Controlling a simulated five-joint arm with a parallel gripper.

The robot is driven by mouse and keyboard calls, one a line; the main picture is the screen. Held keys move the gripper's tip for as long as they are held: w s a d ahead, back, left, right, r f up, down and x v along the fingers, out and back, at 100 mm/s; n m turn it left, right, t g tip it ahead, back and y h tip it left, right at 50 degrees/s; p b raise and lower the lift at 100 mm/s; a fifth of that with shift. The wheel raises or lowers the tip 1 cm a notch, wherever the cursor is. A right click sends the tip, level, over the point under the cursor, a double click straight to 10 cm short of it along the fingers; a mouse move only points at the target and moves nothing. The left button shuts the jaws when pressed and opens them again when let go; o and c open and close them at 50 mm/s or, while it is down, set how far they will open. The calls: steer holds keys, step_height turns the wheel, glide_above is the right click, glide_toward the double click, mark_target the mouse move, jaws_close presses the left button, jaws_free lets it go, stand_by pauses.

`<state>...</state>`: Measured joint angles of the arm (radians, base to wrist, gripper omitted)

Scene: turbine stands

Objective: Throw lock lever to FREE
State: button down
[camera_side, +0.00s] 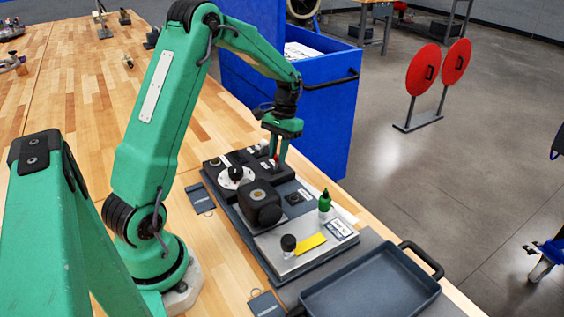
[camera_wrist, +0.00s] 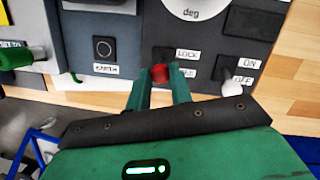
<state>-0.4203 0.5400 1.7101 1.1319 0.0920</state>
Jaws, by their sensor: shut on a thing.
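The lock lever shows in the wrist view as a red knob (camera_wrist: 160,73) between my fingertips, beside a LOCK label (camera_wrist: 187,54) and a second label partly covered by a finger. My gripper (camera_wrist: 160,88) is shut on this red knob. In the side view my gripper (camera_side: 277,160) reaches down to the far end of the dark panel (camera_side: 292,186), with the red knob (camera_side: 275,159) at its fingers. The lever's shaft and base are mostly hidden, so I cannot tell its exact setting.
A white-tipped ON/OFF switch (camera_wrist: 234,85) stands close to my right finger. A white deg dial (camera_side: 236,177), a dark block (camera_side: 260,203) and a green bottle (camera_side: 325,202) are nearby. A grey tray (camera_side: 372,292) lies in front. The wooden bench left of the panel is largely clear.

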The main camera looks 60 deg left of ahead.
steer(key=shift+w+d, duration=0.15)
steer(key=c, duration=1.3)
jaws_free()
steer(key=shift+o, duration=0.2)
steer(key=shift+r, duration=0.15)
steer(key=v, duration=0.7)
steer(key=shift+r, duration=0.3)
steer(key=s+d+r+m+t+y, duration=0.15)
steer(key=s+d+r+t, duration=0.25)
steer(key=s+d+r, duration=0.6)
steer(key=s+d+m+t, duration=0.2)
steer(key=s+d+t, duration=0.2)
steer(key=s+d, duration=0.4)
steer(key=shift+s+f, duration=0.4)
steer(key=shift+s, duration=0.2)
